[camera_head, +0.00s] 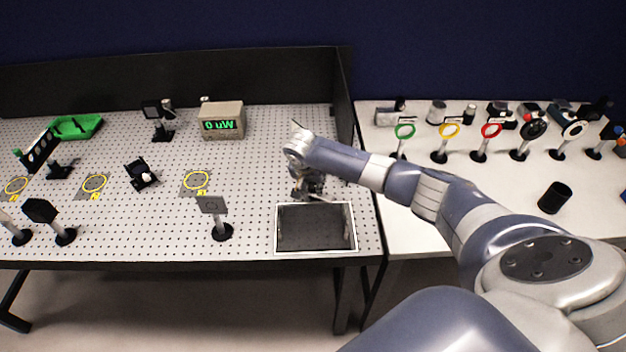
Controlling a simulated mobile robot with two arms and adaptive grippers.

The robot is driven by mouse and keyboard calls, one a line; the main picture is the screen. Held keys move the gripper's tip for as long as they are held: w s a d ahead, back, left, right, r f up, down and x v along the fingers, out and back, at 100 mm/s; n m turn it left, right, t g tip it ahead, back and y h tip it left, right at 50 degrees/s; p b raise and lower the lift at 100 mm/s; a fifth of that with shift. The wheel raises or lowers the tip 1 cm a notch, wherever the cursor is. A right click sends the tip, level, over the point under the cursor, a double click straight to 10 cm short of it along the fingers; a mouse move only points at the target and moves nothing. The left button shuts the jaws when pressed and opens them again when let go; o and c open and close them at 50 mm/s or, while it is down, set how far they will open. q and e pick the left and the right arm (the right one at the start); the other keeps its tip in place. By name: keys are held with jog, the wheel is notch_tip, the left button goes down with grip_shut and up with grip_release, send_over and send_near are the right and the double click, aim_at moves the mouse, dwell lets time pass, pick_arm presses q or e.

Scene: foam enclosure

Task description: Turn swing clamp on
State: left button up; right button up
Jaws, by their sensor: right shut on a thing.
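My right gripper (308,190) points down at the back edge of the dark, foam-lined enclosure (281,230), which has a thin metal rim. The gripper is shut on a small part at that edge, which I take to be the swing clamp. The fingers and wrist hide most of this part, so its angle cannot be told. My right arm reaches in from the lower right, over the side table. My left gripper is not in view.
The perforated optical table (255,170) holds a display box (222,121), a green tray (75,127) and several post mounts. A post plate (213,205) stands left of the enclosure.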

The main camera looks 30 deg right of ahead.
jog(key=m, duration=0.3)
jog(key=shift+w+a+g+h+p, duration=0.1)
jog(key=shift+a+g+h+p, duration=0.05)
jog(key=shift+g+h+p, duration=0.2)
jog(key=shift+m+g, duration=0.45)
jog(key=shift+m, duration=0.45)
jog(key=shift+w+f+m+g+b, duration=0.15)
jog(key=shift+m+g+b, duration=0.25)
jog(key=shift+m, duration=0.8)
pick_arm(q)
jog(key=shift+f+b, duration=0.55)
jog(key=shift+b, duration=0.2)
pick_arm(e)
jog(key=shift+w+m+g+h, duration=0.1)
jog(key=shift+m+g+h, duration=0.35)
jog(key=shift+m, duration=1.15)
jog(key=shift+g+y, duration=0.25)
jog(key=shift+y, duration=0.05)
jog(key=o, duration=1.1)
jog(key=shift+c, duration=0.2)
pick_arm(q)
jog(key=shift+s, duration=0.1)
